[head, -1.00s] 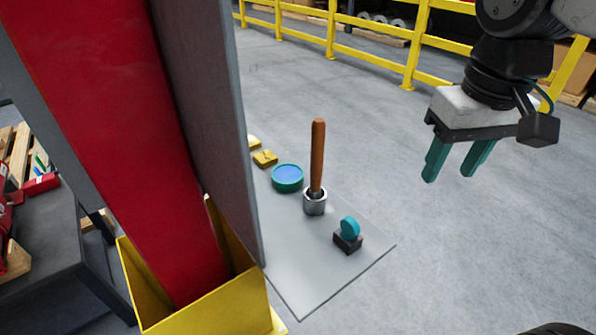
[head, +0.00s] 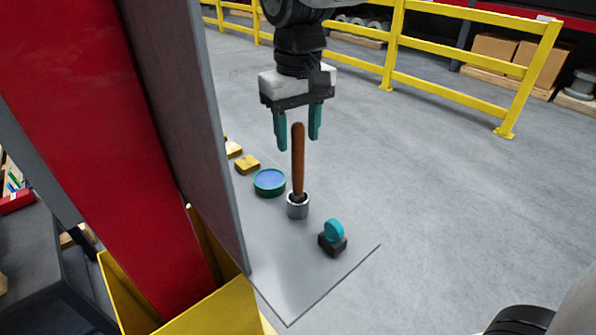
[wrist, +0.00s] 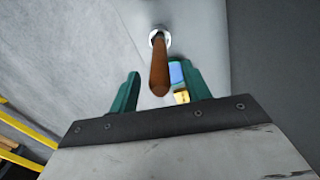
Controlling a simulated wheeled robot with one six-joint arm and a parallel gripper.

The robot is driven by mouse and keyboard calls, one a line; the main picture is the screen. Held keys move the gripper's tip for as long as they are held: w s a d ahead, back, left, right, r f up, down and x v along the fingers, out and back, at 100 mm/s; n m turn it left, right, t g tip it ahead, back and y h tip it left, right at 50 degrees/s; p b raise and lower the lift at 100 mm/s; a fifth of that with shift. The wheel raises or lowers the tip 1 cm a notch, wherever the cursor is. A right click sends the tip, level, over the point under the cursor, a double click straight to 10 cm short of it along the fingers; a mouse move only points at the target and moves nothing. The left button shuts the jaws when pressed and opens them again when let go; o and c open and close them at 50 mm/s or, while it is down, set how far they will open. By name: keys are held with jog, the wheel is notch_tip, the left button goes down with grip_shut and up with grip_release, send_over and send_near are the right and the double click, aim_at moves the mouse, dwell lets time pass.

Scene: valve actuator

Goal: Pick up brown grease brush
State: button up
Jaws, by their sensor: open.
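The brown grease brush (head: 298,160) stands upright, its handle up and its lower end in a small grey metal cup (head: 298,206). My gripper (head: 297,142) is open and points down. In the head view its teal fingers appear on either side of the handle's top. In the wrist view the brush handle (wrist: 160,72) shows between and beyond the open fingertips (wrist: 162,80), with the cup (wrist: 159,38) at its far end. I see no finger touching the handle, and the exact depth between them is hard to tell.
The cup stands on a grey plate (head: 290,285). A blue-topped teal round container (head: 269,183), a yellow block (head: 247,165) and a teal disc on a dark base (head: 333,238) are nearby. A tall grey panel (head: 190,110) and red column rise at left.

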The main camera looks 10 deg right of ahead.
aim_at(298, 172)
notch_tip(298, 172, down, 2)
jog(key=shift+f, duration=0.2)
grip_shut()
jog(key=shift+r, duration=0.15)
